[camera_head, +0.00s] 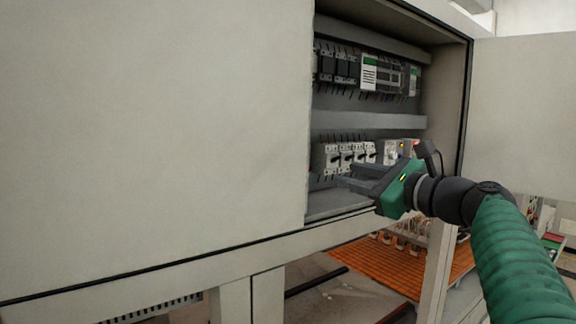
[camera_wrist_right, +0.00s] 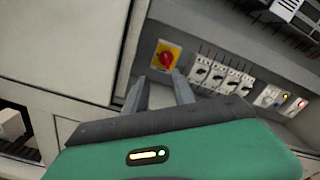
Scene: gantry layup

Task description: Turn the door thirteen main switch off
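The main switch (camera_wrist_right: 166,58) is a red rotary knob on a yellow plate, on the back panel inside the open cabinet. It shows in the right wrist view; in the head view the cabinet's front panel hides it. The knob's exact angle is too small to tell. My right gripper (camera_head: 346,174) reaches into the cabinet opening. In the right wrist view its two fingers (camera_wrist_right: 159,77) are apart and empty, with the knob just beyond and between their tips; I cannot tell whether they touch it. My left gripper is not in view.
A row of white breakers (camera_head: 346,156) sits right of the knob. Black and green modules (camera_head: 369,73) fill the upper rail. The closed front panel (camera_head: 160,120) borders the opening at left, and the open door (camera_head: 525,115) stands at right. An orange mat (camera_head: 400,268) lies below.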

